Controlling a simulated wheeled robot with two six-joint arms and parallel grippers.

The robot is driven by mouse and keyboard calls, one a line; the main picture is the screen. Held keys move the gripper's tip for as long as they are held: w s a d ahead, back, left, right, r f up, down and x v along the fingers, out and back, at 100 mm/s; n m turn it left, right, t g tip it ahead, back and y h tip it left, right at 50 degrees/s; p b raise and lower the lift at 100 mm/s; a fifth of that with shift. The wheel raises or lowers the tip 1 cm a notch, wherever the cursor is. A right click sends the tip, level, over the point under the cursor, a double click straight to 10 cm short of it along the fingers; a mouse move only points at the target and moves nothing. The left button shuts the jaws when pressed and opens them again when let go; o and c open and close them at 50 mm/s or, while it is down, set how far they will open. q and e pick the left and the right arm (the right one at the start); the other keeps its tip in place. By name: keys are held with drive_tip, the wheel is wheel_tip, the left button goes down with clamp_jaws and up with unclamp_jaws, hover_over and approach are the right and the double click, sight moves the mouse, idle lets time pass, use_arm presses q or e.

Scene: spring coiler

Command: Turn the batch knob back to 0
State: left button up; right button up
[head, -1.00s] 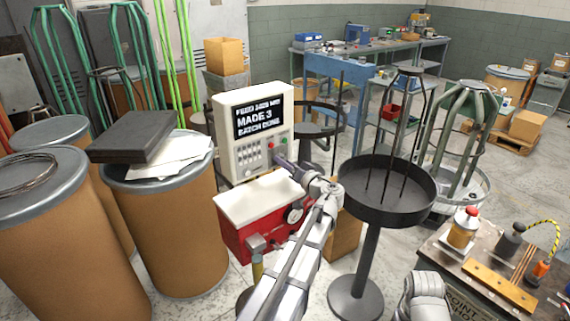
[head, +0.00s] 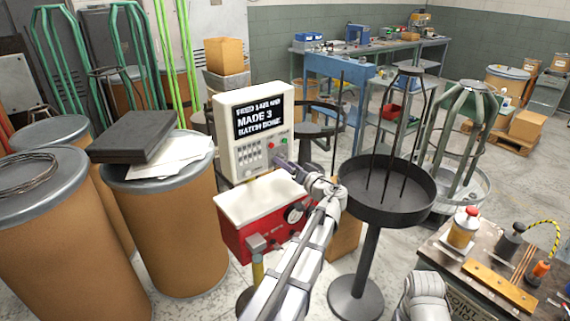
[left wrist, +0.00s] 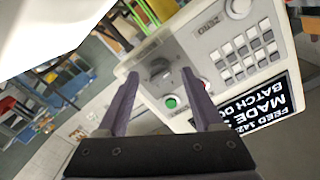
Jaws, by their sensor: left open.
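The white control box (head: 238,105) has a black screen (head: 260,117) that reads MADE 3 and BATCH DONE, with a blurred feed line above. In the left wrist view a grey knob (left wrist: 160,70) stands on the box's panel. My left gripper (head: 281,163) is at the panel's lower right in the head view. In the left wrist view its two purple fingers (left wrist: 161,74) are open, one on each side of the knob. I cannot tell whether they touch it. The knob's pointer setting is not readable. My right gripper is out of view.
A green button (left wrist: 170,102) and a keypad (left wrist: 245,62) are close to the knob. A red machine base (head: 262,232) with a white top is below the box. A black round tray on a stand (head: 420,208) is to the right. Brown drums (head: 180,235) stand left.

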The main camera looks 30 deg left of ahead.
use_arm(q)
drive_tip(key=v, duration=0.6)
drive_tip(key=shift+s+d, duration=0.2)
drive_tip(key=shift+d, duration=0.15)
drive_tip(key=s+d+f+m+g+h+p, duration=0.2)
drive_tip(key=s+d+f+h, duration=0.3)
drive_tip(key=s+d, duration=0.3)
drive_tip(key=s+d+f+m+g+h+p, duration=0.2)
drive_tip(key=s+d, duration=0.5)
drive_tip(key=d, duration=0.4)
drive_tip(key=s+d+f+m+g+h+p, duration=0.2)
drive_tip(key=s+d+f+m+h, duration=0.4)
drive_tip(key=d, duration=0.4)
drive_tip(key=s+f+g+h, duration=0.1)
drive_tip(key=s, duration=0.1)
drive_tip(key=shift+s+d+f+g+h, duration=0.3)
drive_tip(key=shift+s+f+h, duration=0.05)
drive_tip(key=shift+f+h, duration=0.05)
